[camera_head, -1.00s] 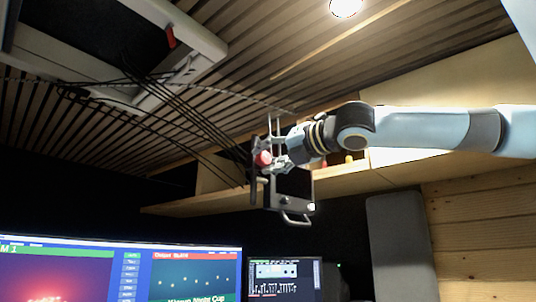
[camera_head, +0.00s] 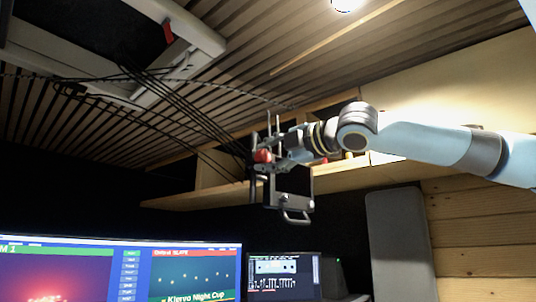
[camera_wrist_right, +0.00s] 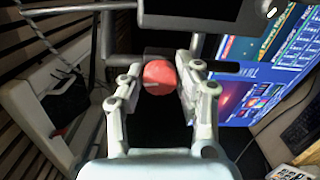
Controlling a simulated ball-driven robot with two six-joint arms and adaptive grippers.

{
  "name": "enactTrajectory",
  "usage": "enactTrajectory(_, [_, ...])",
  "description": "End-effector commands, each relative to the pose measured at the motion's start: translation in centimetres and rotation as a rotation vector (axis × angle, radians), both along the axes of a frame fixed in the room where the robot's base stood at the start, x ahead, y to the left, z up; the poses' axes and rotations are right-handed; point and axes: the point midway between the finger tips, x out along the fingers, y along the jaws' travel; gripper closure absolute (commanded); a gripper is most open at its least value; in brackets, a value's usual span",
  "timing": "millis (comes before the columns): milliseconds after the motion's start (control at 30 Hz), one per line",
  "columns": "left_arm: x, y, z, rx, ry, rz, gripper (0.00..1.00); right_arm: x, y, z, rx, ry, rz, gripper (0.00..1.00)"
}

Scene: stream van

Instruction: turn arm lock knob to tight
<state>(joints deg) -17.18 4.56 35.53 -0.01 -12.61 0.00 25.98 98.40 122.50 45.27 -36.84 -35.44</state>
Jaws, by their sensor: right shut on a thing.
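The red arm lock knob (camera_head: 263,156) sits on a dark bracket that hangs with a small monitor (camera_head: 290,188) below the slatted ceiling. My right gripper (camera_head: 268,155) reaches it from the right and is shut on the knob. In the right wrist view the round red knob (camera_wrist_right: 158,77) lies between the two fingertips (camera_wrist_right: 160,85), with dark bars behind it. No marking that tells tight from loose can be read. My left gripper is in neither view.
Thin black cables (camera_head: 190,105) run from the bracket to a pale ceiling frame (camera_head: 195,60). A wooden shelf (camera_head: 220,197) passes behind the gripper. Large screens (camera_head: 120,270) stand below, with a dark grey panel (camera_head: 400,245) at right.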

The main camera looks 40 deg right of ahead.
Motion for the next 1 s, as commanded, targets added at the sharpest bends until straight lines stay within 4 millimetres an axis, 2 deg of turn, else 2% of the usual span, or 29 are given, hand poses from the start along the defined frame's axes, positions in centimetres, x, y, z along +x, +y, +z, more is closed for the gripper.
enactTrajectory(300, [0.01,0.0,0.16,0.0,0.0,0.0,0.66,0.01,-0.07,-0.02,0.106,0.001,-0.002,0.99])
enactTrajectory(800, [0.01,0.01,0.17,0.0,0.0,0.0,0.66,0.01,-0.05,-0.07,0.124,0.002,-0.001,0.99])
enactTrajectory(833, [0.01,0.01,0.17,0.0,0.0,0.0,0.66,0.01,-0.05,-0.07,0.124,0.002,-0.001,0.64])
enactTrajectory(1000, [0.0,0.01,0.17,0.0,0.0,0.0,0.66,0.01,-0.04,-0.07,0.123,0.002,-0.001,0.43])
